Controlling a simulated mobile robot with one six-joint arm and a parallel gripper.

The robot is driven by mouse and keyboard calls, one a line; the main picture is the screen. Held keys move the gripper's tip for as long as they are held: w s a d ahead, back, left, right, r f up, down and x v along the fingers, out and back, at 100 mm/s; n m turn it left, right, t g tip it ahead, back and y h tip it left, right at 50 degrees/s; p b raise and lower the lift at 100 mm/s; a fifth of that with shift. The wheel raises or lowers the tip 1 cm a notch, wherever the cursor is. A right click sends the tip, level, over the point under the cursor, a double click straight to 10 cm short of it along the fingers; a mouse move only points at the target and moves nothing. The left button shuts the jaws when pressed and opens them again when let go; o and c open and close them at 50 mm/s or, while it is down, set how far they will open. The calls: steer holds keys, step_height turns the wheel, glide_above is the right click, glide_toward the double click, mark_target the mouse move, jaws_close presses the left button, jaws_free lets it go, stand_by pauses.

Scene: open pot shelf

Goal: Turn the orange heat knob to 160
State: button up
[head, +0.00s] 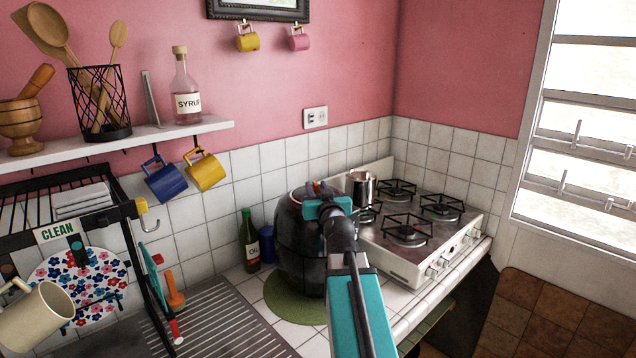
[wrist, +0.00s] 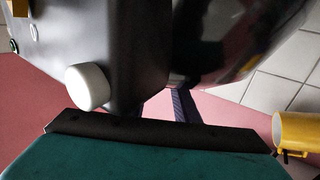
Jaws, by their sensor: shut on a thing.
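The dark, rounded cooker (head: 301,262) stands on a round green mat on the counter in the head view. My teal gripper (head: 318,194) is at its top and is shut on the orange heat knob. Only a small orange-red patch shows there; my jaws and arm hide most of the knob. The scale and the 160 mark cannot be read. In the wrist view a teal edge with a dark bar fills the bottom, and a dark body with a white round part (wrist: 87,87) lies beyond it. The knob cannot be made out clearly there.
A white stove (head: 405,265) with a metal pot (head: 361,188) stands close to the right of the cooker. A green oil bottle (head: 249,240) stands close to its left. A dish rack and a shelf are at the left. Mugs hang above.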

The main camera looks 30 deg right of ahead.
mark_target(316, 189)
steer(key=shift+h+p, duration=0.3)
steer(key=shift+p, duration=0.3)
steer(key=o, duration=1)
steer(key=shift+s+a, duration=0.1)
steer(key=b+v, duration=0.2)
steer(key=b, duration=0.1)
steer(key=shift+s+a+f, duration=0.15)
steer(key=shift+s, duration=0.15)
steer(key=shift+b, duration=0.8)
steer(key=b, duration=0.4)
steer(key=shift+s+a, duration=0.25)
steer(key=shift+s, duration=0.1)
steer(key=b+v, duration=0.1)
steer(key=b, duration=0.5)
steer(key=shift+s, duration=0.4)
